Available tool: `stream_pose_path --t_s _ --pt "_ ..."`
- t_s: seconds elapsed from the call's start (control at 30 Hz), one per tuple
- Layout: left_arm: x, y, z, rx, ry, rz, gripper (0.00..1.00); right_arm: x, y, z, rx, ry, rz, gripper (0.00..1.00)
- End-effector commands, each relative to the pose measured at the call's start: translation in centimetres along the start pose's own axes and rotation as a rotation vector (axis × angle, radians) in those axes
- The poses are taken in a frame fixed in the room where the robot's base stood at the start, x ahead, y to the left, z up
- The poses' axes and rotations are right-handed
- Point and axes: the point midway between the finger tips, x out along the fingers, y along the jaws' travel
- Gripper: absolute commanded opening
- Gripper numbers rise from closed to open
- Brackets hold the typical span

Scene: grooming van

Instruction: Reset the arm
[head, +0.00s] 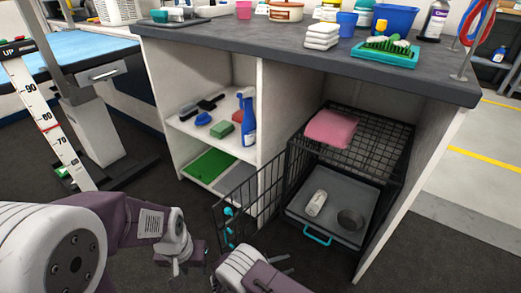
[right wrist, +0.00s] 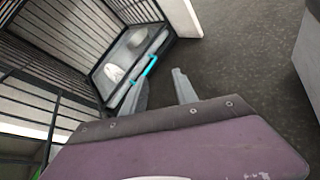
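My left gripper (head: 177,268) hangs over the dark floor at the lower left in the head view. Its fingers are small and partly hidden, so I cannot tell whether they are apart. My right gripper (head: 284,263) is low in the head view, in front of the wire crate. In the right wrist view its two fingers (right wrist: 162,91) stand apart with only floor between them. I see nothing held in it.
The black wire crate (head: 393,148) has its door (head: 250,197) swung open beside my right arm. Its grey tray (head: 335,184) holds a white cylinder (head: 316,203) and dark bowl (head: 350,219). A counter (head: 230,37) stands above. Floor (head: 440,262) is free at right.

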Motion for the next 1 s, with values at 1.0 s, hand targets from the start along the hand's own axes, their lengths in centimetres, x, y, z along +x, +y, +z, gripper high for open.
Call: stream_pose_path --t_s 1.0 --pt "-14.8 0.3 -1.6 0.001 0.000 0.000 0.36 -5.3 6.2 42.1 1.122 0.244 -0.938 0.35"
